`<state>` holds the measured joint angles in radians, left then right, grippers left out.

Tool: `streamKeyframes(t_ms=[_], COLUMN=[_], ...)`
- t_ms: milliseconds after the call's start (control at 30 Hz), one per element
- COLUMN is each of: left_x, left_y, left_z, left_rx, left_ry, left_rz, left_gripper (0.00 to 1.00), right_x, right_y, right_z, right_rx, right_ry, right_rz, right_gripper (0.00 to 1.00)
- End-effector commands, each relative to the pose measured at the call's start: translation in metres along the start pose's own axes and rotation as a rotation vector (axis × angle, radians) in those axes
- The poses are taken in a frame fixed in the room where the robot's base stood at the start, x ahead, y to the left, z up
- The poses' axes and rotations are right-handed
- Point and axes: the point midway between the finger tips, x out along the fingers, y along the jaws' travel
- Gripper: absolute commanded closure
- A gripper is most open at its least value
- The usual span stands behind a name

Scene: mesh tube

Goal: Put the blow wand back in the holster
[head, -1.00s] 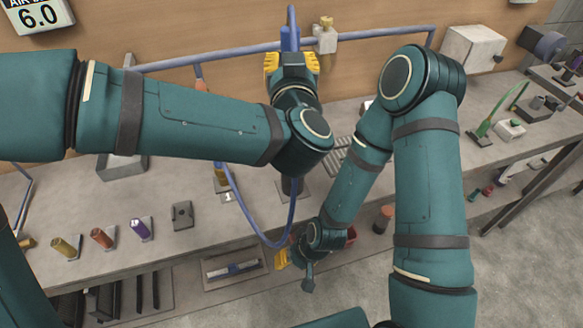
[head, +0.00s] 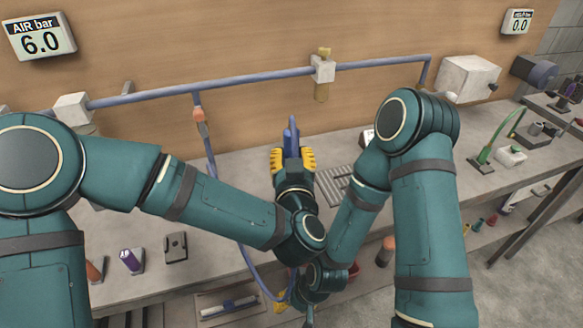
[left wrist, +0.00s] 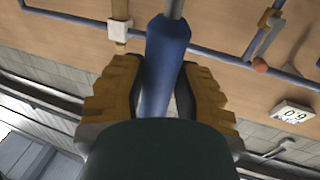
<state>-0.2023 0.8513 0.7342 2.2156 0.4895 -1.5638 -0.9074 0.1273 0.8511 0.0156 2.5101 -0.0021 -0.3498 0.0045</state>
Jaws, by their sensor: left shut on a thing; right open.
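The blue blow wand (head: 291,137) stands near upright in my left gripper (head: 292,158), over the back of the bench. The left wrist view shows the wand (left wrist: 166,55) between the two yellow-and-black fingers (left wrist: 160,95), which are shut on it. A blue hose (head: 243,255) hangs in a loop from the air line and passes behind my left arm. My right gripper (head: 282,303) is low at the bench's front edge, mostly hidden by my arms; it is open. I cannot make out the holster for certain; my left arm covers the bench beneath the wand.
A grey slotted block (head: 175,247) and a purple cylinder in a holder (head: 131,261) stand at the left. A slatted grey tray (head: 337,186) lies right of my left gripper. A blue pipe (head: 250,80) runs along the wall behind. My two arms cross close together.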

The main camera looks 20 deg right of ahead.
Motion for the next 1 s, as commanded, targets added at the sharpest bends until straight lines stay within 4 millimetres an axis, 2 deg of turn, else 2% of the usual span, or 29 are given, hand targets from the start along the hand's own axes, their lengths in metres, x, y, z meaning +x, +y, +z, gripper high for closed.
streamKeyframes(t_ms=[100,167,533,567,600,1000], left_x=[0.0,0.0,0.0,0.0,0.0,0.0], left_y=[0.0,0.0,0.0,0.0,0.0,-0.001], left_z=[0.021,0.026,0.029,0.029,0.029,0.026], left_rx=[0.0,0.0,0.0,0.0,0.0,0.0], left_ry=[-0.005,-0.002,0.001,0.0,0.0,-0.001], left_rz=[0.0,0.0,0.0,0.0,0.0,-0.001], left_gripper=[1.0,1.0,1.0,0.58,0.44,0.43], right_x=[0.006,0.007,0.009,0.009,0.008,0.005], right_y=[0.002,0.003,0.003,0.003,0.003,0.002], right_z=[-0.001,-0.001,-0.001,-0.001,-0.001,-0.001], right_rx=[0.0,0.0,-0.001,-0.001,0.0,0.0], right_ry=[0.003,0.003,0.004,0.005,0.004,0.004], right_rz=[0.0,0.0,0.0,0.0,0.0,0.0], right_gripper=[0.53,0.53,0.53,0.53,0.53,0.53])
